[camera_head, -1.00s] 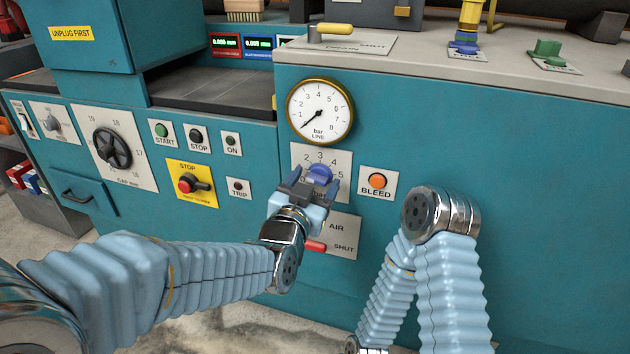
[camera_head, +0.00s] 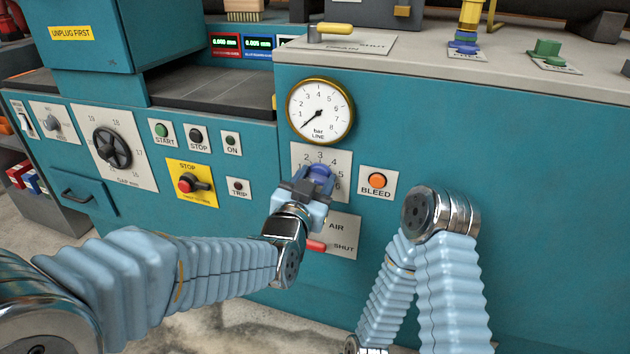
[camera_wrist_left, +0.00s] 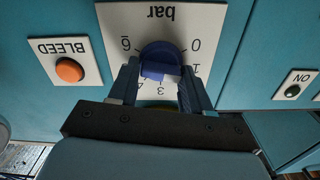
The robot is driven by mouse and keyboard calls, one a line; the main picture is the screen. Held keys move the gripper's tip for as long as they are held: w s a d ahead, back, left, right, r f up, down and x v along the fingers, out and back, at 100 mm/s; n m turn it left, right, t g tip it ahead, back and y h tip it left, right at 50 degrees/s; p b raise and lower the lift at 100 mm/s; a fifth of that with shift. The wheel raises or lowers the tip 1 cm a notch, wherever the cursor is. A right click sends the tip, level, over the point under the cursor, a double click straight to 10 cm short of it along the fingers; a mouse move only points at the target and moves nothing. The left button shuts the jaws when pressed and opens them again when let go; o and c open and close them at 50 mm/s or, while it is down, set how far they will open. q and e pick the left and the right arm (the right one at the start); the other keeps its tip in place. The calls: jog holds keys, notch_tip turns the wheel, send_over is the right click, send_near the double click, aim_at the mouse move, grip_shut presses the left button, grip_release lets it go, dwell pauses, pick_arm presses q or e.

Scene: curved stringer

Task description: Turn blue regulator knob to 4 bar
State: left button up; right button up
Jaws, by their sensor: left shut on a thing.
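The blue regulator knob (camera_head: 321,174) sits on a white dial plate marked in bar, and it also shows in the left wrist view (camera_wrist_left: 159,58). My left gripper (camera_head: 313,184) is shut on the knob, with one finger on each side of it in the left wrist view (camera_wrist_left: 156,84). The dial plate (camera_wrist_left: 205,22) appears upside down there, with 0, 1, 3, 4 and 6 readable. I cannot tell which number the knob points to. The round line gauge (camera_head: 320,111) above has its needle at the low end, lower left. My right gripper is out of view.
An orange BLEED button (camera_head: 377,181) is just right of the dial plate. A red-handled AIR SHUT control (camera_head: 316,246) sits below, close to my left wrist. My right arm is folded at the lower right. The teal panel beyond it is bare.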

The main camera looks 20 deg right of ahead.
pick_arm(q)
jog(key=m, duration=0.4)
jog(key=shift+d+m, duration=0.1)
jog(key=shift+m, duration=0.3)
jog(key=m, duration=0.6)
jog(key=shift+s, duration=0.1)
jog(key=m, duration=0.6)
jog(key=shift+d+f+m+p, duration=0.1)
jog(key=shift+f+m+p, duration=0.1)
jog(key=shift+m+p, duration=0.2)
jog(key=m, duration=0.6)
jog(key=shift+f, duration=0.15)
jog(key=o, duration=1)
